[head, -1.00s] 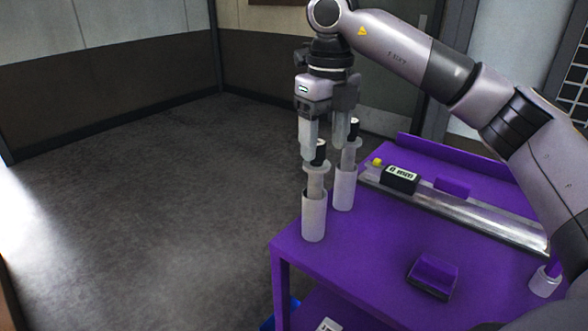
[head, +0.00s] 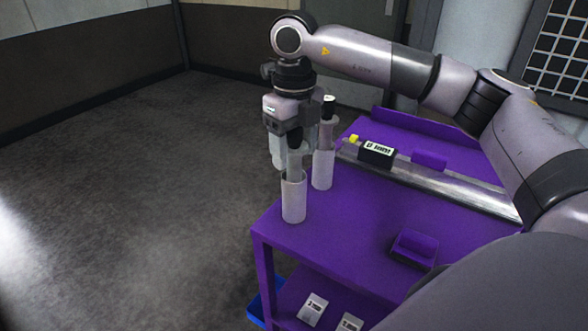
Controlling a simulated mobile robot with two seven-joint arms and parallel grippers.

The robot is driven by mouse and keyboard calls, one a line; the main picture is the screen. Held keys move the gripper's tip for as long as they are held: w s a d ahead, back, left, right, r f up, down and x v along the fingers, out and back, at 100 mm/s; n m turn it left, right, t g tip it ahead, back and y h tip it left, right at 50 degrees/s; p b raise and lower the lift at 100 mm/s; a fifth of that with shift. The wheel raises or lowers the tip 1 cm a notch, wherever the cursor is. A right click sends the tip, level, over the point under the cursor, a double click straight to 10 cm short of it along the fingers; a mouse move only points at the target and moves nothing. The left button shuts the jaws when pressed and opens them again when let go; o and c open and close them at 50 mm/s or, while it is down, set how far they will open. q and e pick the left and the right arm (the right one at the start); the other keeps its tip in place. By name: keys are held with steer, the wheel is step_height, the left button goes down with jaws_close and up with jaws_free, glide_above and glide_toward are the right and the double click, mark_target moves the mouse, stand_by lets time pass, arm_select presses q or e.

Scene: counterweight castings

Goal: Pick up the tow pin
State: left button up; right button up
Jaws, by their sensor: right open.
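Two pale upright pins with black tops stand in white sleeves near the table's left edge: the near pin (head: 295,163) and the far pin (head: 325,134). I take them for tow pins; I cannot tell which one is meant. My right gripper (head: 291,155) points down at the near pin. It is open, with its fingers beside the pin's black top, which is partly hidden. I see no clear grip on the pin. The near pin sits in its sleeve (head: 294,198). My left gripper is not in view.
The purple table (head: 345,225) has a silver bar (head: 440,182) along its back, with a black labelled block (head: 377,154) on it. A purple block (head: 415,246) lies nearer the front. White labelled cards (head: 313,309) lie on the lower shelf. Open floor is at left.

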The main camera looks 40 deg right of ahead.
steer(key=c, duration=0.8)
steer(key=shift+w+r, duration=0.1)
steer(key=shift+r, duration=0.05)
steer(key=shift+c, duration=0.3)
steer(key=shift+r, duration=0.8)
step_height(320, 180, up, 7)
steer(key=shift+f, duration=0.1)
step_height(320, 180, up, 12)
steer(key=p, duration=0.3)
steer(key=shift+f, duration=0.2)
